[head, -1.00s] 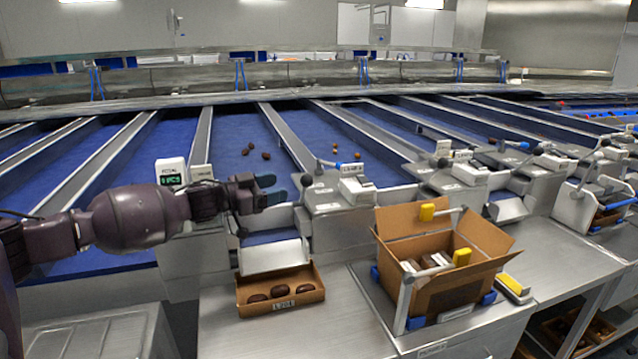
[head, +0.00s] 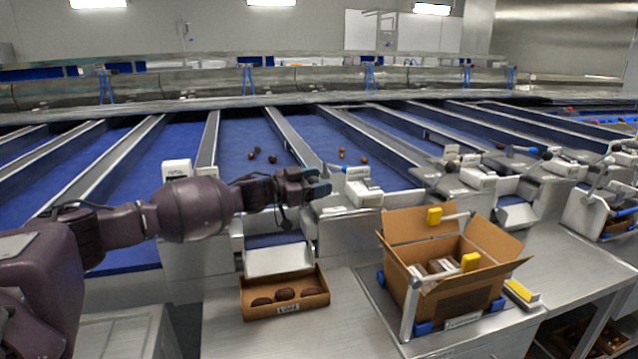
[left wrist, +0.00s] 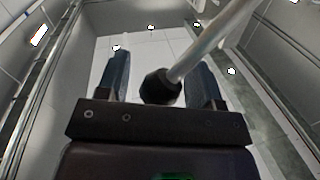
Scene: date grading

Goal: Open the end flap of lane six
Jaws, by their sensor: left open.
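My left gripper (head: 318,187) is open at the end of a blue lane (head: 252,140) that holds several dates. I cannot read a lane number. In the left wrist view a black knob on a metal rod (left wrist: 160,87) lies between the open fingers (left wrist: 160,75), nearer the right one; I cannot tell whether they touch it. In the head view the gripper hides this knob. A white chute plate (head: 278,261) slopes below the lane end, and the flap itself is not clearly visible. My right gripper is not in view.
A low brown tray (head: 310,303) with a few dates sits below the chute. An open cardboard box (head: 440,292) with packs stands to its right, beside a yellow-and-white device (head: 522,292). Label units (head: 362,190) and levers line the lane ends. Bare steel counter (head: 345,330) lies in front.

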